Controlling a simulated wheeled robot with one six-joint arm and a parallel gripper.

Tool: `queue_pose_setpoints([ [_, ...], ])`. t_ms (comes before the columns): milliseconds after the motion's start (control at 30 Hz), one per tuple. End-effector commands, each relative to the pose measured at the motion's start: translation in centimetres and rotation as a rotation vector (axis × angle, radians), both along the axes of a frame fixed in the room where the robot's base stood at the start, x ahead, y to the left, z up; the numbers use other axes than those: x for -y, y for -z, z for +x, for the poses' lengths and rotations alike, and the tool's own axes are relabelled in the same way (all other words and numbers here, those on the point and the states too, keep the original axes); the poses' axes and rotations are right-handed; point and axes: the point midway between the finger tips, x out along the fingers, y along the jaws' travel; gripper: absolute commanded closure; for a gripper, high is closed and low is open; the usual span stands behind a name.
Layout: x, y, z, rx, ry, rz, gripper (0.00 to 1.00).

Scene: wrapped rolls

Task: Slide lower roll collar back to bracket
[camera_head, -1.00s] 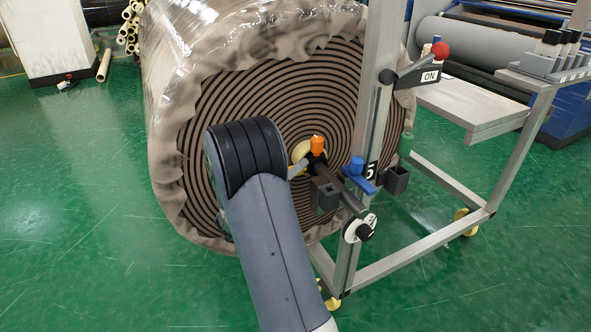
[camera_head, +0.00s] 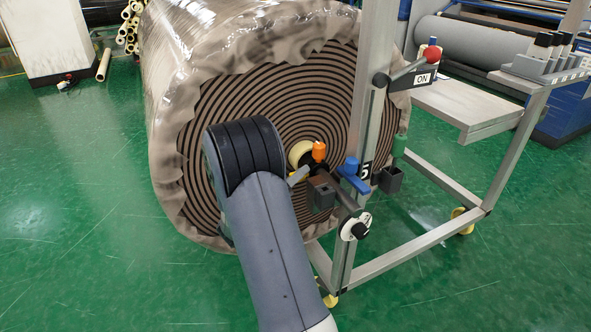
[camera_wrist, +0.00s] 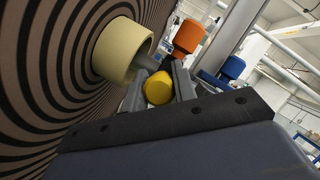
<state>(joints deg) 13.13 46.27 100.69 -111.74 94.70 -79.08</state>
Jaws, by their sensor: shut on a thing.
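The big striped roll (camera_head: 240,110) has a cream core end (camera_head: 301,153), large at upper left in the wrist view (camera_wrist: 113,50). A grey shaft comes out of the core. The lower roll collar is a dark piece with an orange knob (camera_head: 319,151) on top and a yellow knob (camera_wrist: 158,88) facing my wrist. My gripper (camera_wrist: 159,76) is shut on the yellow knob, one finger on each side. The collar stands between the core and the post bracket (camera_head: 350,203). The bracket has a blue knob (camera_head: 351,166), also seen in the wrist view (camera_wrist: 232,67).
A metal post (camera_head: 373,110) marked 5 rises right of the collar, with a red-knobbed ON lever (camera_head: 410,70) above. A dark square holder (camera_head: 321,192) sits close below the orange knob. A white dial (camera_head: 356,227) is lower. Green floor is open at left.

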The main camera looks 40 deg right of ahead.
Motion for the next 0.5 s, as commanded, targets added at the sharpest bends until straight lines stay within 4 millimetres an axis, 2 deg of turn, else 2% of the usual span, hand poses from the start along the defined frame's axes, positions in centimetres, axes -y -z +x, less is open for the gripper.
queue_pose_setpoints([
  [200,0.00,0.00,0.06,0.001,0.000,0.000,1.00],
  [233,0.00,0.00,0.06,0.001,0.000,0.000,0.71],
  [500,0.00,-0.01,0.06,0.001,0.000,-0.001,0.52],
])
